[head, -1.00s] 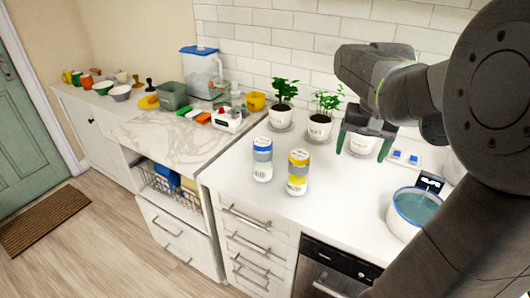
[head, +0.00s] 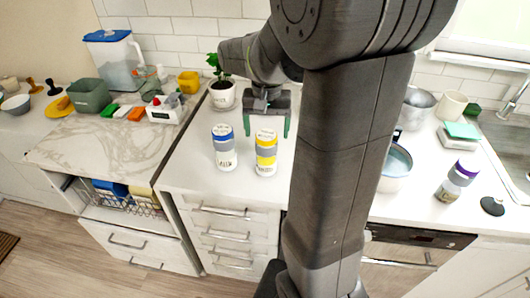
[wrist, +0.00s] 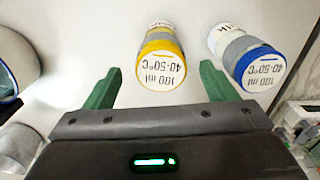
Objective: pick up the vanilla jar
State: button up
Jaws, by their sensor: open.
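A white jar with a yellow lid and a grey band (head: 266,152) stands upright on the white counter; it also shows in the wrist view (wrist: 162,60). A similar jar with a blue lid (head: 224,148) stands just left of it. A purple-lidded jar (head: 457,180) stands farther right. I cannot read which is the vanilla jar; the blue-lidded label seems to end in "LK". My gripper (head: 267,128) is open and empty. Its green fingers point at the yellow-lidded jar, which lies between and beyond the fingertips in the wrist view (wrist: 160,70), apparently untouched.
A potted plant (head: 222,95) stands behind the jars. A marble-topped unit (head: 110,145) with containers is at left. The counter in front of the jars is clear.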

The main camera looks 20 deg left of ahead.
aim_at(266, 145)
jog(key=shift+f+p, duration=0.45)
jog(key=shift+f, duration=2.65)
jog(key=shift+c, duration=0.5)
jog(key=c, duration=1.1)
jog(key=shift+r, duration=0.1)
jog(key=shift+c, duration=0.2)
